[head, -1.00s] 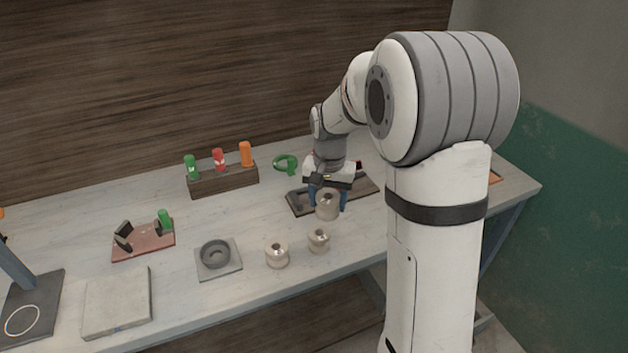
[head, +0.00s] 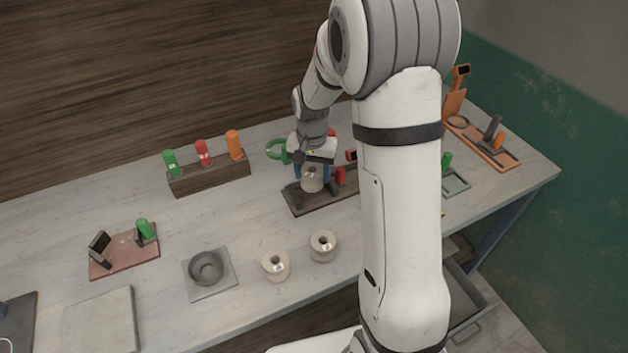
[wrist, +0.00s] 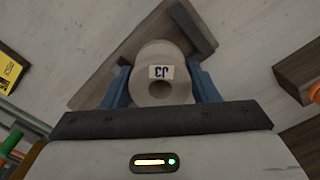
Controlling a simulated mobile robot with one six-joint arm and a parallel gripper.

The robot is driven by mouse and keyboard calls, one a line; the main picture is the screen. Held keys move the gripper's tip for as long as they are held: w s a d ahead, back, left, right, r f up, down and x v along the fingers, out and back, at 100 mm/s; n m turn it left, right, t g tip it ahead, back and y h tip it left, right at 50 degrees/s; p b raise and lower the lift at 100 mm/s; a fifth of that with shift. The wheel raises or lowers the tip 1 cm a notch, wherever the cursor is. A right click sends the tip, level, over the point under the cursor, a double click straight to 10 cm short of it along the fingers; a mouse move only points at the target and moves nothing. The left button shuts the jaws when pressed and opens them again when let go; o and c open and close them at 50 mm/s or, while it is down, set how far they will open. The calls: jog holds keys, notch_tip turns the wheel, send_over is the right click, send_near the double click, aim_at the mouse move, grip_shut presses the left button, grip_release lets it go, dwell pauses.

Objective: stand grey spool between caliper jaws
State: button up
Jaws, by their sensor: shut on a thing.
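My gripper (head: 312,180) is shut on a pale grey-beige spool (head: 312,178), with a blue finger on either side. In the wrist view the spool (wrist: 160,58) faces me with its round bore and a label reading J3, upside down. It is over a dark base (head: 318,204), which has a red knob (head: 340,176) just right of the spool and looks like a caliper stand. The base also shows behind the spool in the wrist view (wrist: 98,88). Whether the spool touches the base or lies between its jaws, I cannot tell. My arm hides the base's right end.
Two similar spools (head: 275,266) (head: 323,246) stand in front, beside a grey dish (head: 207,268). A reddish stand (head: 125,258) is left, an orange one (head: 490,150) right. A wooden rack (head: 208,180) and green ring (head: 276,150) are behind. The left rear table is clear.

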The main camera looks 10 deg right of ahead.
jog(key=shift+s+d+f, duration=0.1)
jog(key=shift+f, duration=1.75)
jog(key=shift+f, duration=0.25)
jog(key=o, duration=0.9)
jog(key=shift+r, duration=0.1)
jog(key=shift+c, duration=0.2)
